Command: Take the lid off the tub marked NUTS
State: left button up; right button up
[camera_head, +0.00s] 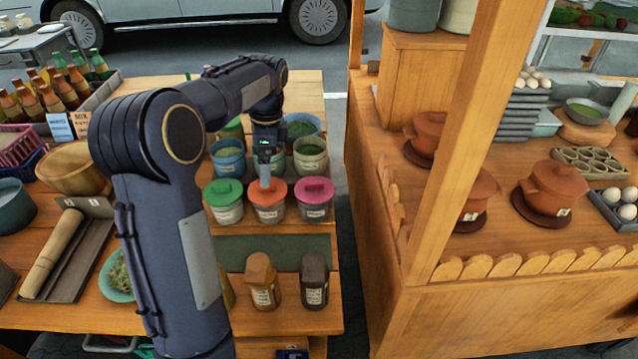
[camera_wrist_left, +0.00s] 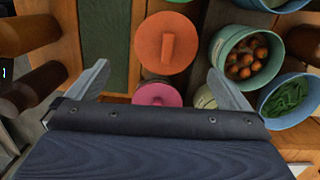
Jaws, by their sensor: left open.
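Three lidded tubs stand in a row on the stepped shelf: one with a green lid (camera_head: 222,190), one with an orange lid (camera_head: 267,193), one with a pink lid (camera_head: 315,188). Their front labels are too small to read, so I cannot tell which says NUTS. My left gripper (camera_head: 265,172) is open and empty, pointing down over the orange-lidded tub. In the left wrist view, the orange lid (camera_wrist_left: 167,43) with its raised bar handle lies ahead of the spread fingers (camera_wrist_left: 160,85). The pink lid (camera_wrist_left: 158,94) shows between them. My right gripper is out of view.
Open tubs stand close behind the lidded ones, including one with brown round pieces (camera_wrist_left: 246,57) and a blue one with green leaves (camera_wrist_left: 287,97). Wooden-looking jars (camera_head: 263,282) stand on the lower step. A wooden post (camera_head: 480,140) rises at the right.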

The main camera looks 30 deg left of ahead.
aim_at(278, 190)
pick_arm(q)
jog(key=shift+w+d+f, duration=0.1)
jog(key=shift+w+f, duration=0.1)
jog(key=shift+w, duration=0.35)
jog(key=shift+w+f+m, duration=0.1)
jog(key=shift+f+m, duration=0.2)
jog(key=shift+f, duration=0.05)
jog(key=f, duration=0.2)
jog(key=a+f, duration=0.1)
jog(key=f, duration=0.3)
jog(key=shift+s+a+f, duration=0.25)
jog(key=shift+s+f, duration=0.15)
jog(key=shift+c, duration=0.3)
jog(key=c, duration=0.6)
